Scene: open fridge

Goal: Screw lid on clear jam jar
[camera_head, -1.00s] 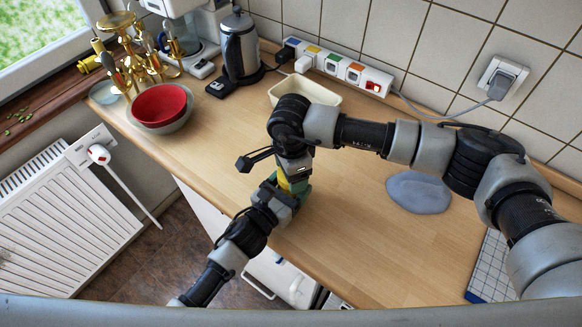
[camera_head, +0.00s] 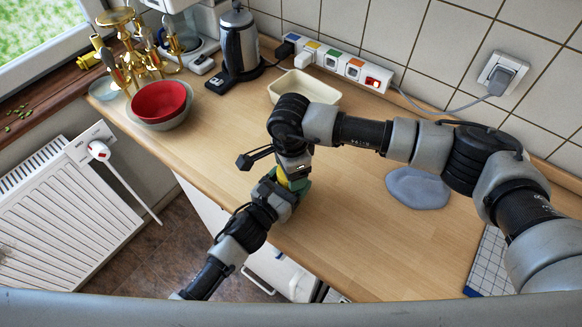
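My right arm reaches in from the right, and its gripper (camera_head: 293,172) points down over the counter's front part. My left arm comes up from the lower left, and its gripper (camera_head: 284,190) meets the right one there. A small yellow and green patch (camera_head: 283,179) shows between the two grippers. It may be part of the jar or its lid, but I cannot tell which. The grippers and wrists hide the rest. The fingertips are too small and covered to show whether either gripper is open or shut.
A red bowl (camera_head: 160,100) sits in a larger bowl on the left. A kettle (camera_head: 238,45), a cream tray (camera_head: 318,90) and a power strip (camera_head: 345,68) stand at the back. A grey-blue flat piece (camera_head: 418,188) lies on the right. The wooden counter (camera_head: 370,245) is clear in front.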

